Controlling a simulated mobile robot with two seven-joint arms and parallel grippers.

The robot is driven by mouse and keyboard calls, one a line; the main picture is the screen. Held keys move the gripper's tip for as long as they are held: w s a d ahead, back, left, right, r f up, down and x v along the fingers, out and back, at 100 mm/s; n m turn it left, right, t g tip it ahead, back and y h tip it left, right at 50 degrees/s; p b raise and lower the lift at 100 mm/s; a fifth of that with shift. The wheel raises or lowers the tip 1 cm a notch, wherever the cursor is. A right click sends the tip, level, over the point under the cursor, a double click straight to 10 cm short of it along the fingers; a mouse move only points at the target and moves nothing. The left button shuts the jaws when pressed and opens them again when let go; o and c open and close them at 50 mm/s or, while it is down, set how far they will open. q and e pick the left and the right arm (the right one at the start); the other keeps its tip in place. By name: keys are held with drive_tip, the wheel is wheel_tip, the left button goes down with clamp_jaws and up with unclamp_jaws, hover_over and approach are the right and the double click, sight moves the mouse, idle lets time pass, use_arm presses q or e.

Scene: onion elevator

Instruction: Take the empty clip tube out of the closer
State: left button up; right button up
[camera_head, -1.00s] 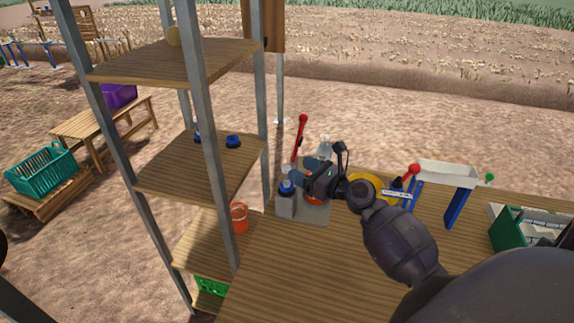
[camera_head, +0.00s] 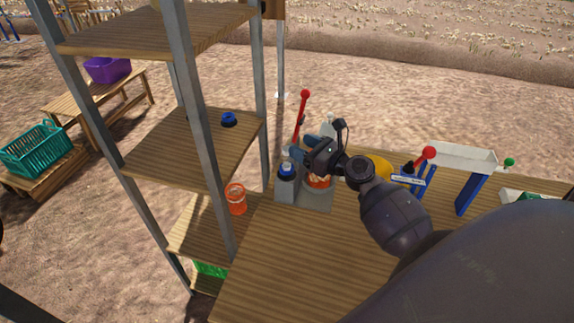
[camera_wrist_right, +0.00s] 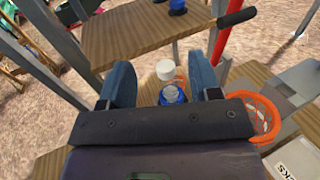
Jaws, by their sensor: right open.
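The closer stands at the table's far left corner, with a red lever (camera_head: 300,118) and a grey base plate (camera_head: 318,196). On its left, a grey block (camera_head: 285,190) holds the upright clip tube (camera_head: 287,169), blue with a pale top. In the right wrist view the blue tube (camera_wrist_right: 173,97) shows below a white cap-like piece (camera_wrist_right: 166,70). My right gripper (camera_head: 297,155) is open above the block, its blue fingers (camera_wrist_right: 162,77) apart on either side of the tube in the wrist picture. Contact cannot be told. My left gripper is not in view.
An orange ring with netting (camera_wrist_right: 262,118) is right of the fingers. The shelf rack (camera_head: 195,150) stands close on the left, with a blue piece (camera_head: 229,119) on it. A blue-legged trough (camera_head: 460,157) stands at right. The front tabletop (camera_head: 285,265) is clear.

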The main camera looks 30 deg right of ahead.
sight(283, 148)
drive_tip(key=w+f+b, duration=0.1)
drive_tip(key=w, duration=0.1)
drive_tip(key=w+a+f+b, duration=0.1)
drive_tip(key=w+b, duration=0.1)
drive_tip(key=w+a+f+b, duration=0.1)
drive_tip(key=w, duration=0.2)
drive_tip(key=shift+w+a+f, duration=0.1)
drive_tip(key=shift+a+f, duration=0.05)
drive_tip(key=shift+f, duration=0.25)
idle(0.3)
drive_tip(key=c, duration=1)
